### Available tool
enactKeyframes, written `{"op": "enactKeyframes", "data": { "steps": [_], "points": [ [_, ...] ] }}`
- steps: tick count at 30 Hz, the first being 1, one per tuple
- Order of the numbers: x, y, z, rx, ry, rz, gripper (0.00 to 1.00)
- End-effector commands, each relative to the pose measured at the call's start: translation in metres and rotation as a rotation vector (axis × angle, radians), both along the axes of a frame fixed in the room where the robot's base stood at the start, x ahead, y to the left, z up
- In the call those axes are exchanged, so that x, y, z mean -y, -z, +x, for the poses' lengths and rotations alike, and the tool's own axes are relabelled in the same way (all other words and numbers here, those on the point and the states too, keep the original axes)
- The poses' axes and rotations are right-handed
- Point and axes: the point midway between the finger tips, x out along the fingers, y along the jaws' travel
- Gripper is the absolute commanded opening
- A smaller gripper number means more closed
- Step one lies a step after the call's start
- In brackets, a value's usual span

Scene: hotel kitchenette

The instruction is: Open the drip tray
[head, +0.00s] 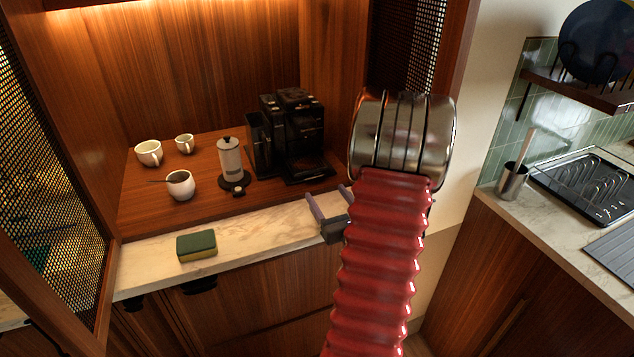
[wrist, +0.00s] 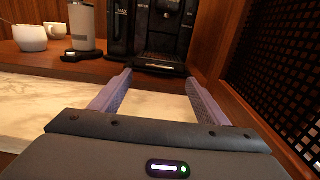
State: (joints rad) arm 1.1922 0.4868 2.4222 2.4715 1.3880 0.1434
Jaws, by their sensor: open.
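A black coffee machine (head: 300,135) stands on the wooden cabinet shelf. Its drip tray (head: 308,174) is a low black part at the machine's base. In the wrist view the drip tray (wrist: 159,65) lies ahead of my fingers, with a slatted top. My gripper (head: 328,207) is over the marble ledge, in front of and slightly right of the tray. It also shows in the wrist view (wrist: 158,98), where the two purple-grey fingers are apart with nothing between them. The fingers do not touch the tray. My red arm hides part of the cabinet's right side.
A white and black grinder-like canister (head: 230,158) stands left of the machine. Several white cups, one a bowl-like cup with a spoon (head: 180,186), are further left. A green and yellow sponge (head: 197,245) lies on the marble ledge (head: 265,232). A mesh door (wrist: 283,65) stands close on the right.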

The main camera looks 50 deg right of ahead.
Motion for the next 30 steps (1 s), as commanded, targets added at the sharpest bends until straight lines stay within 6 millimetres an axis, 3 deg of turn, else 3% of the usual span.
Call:
{"op": "enactKeyframes", "data": {
  "steps": [15,27,30],
  "points": [
    [0.037,0.0,0.063,-0.001,-0.001,0.0,0.69],
    [0.042,0.0,0.069,-0.001,0.0,0.001,0.69],
    [0.042,0.0,0.069,-0.001,0.001,0.001,0.62]
  ]
}}
